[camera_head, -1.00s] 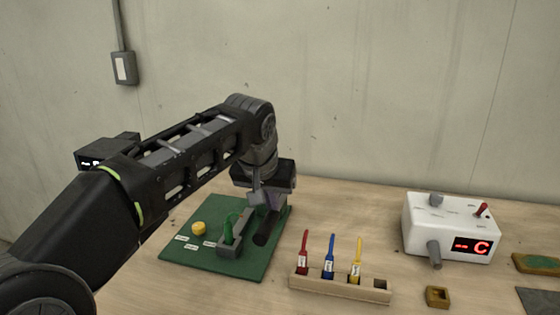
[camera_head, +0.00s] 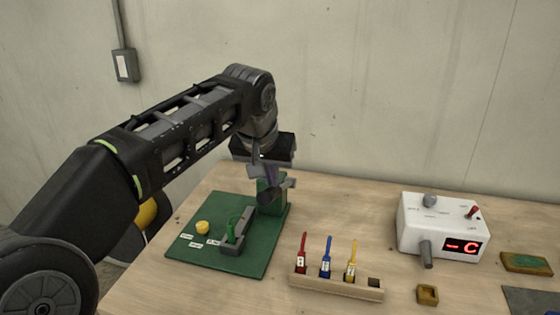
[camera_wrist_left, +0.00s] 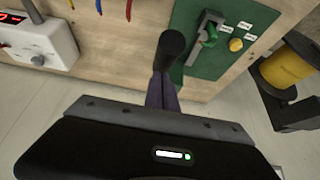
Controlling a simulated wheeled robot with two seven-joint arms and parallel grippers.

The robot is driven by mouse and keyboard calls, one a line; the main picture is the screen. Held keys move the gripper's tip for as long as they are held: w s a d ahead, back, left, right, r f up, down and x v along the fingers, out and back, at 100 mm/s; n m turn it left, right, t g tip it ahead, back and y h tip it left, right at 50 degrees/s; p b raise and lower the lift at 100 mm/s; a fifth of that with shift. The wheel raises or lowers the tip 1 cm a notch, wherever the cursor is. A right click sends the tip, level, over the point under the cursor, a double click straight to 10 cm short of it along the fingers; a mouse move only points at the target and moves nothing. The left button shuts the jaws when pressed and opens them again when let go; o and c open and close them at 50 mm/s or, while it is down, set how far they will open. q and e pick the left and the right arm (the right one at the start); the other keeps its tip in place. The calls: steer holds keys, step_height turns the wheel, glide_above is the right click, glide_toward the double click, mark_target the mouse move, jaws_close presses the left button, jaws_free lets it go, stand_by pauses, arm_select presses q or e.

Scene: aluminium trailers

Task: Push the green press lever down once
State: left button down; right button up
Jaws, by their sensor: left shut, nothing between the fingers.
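The green press (camera_head: 268,197) stands at the back right of a green board (camera_head: 225,263). Its lever has a dark round grip (camera_head: 290,183), which sticks out to the right and is raised well above the board. My left gripper (camera_head: 266,183) points down at the press, shut and empty, its fingertips close to the lever. In the left wrist view the dark grip (camera_wrist_left: 171,44) shows just beyond the purple fingers (camera_wrist_left: 162,88); I cannot tell whether they touch it. The grip hides part of the press there. My right gripper is not in view.
The board also carries a grey bracket with a small green handle (camera_head: 234,229) and a yellow button (camera_head: 202,228). A wooden rack (camera_head: 335,286) holds red, blue and yellow tools. A white box (camera_head: 445,226) with a red display stands to the right.

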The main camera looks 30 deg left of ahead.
arm_select(q)
steer(key=shift+r+p, duration=1.1)
steer(key=shift+r, duration=0.35)
step_height(320, 180, up, 5)
steer(key=p, duration=0.4)
steer(key=shift+d, duration=0.1)
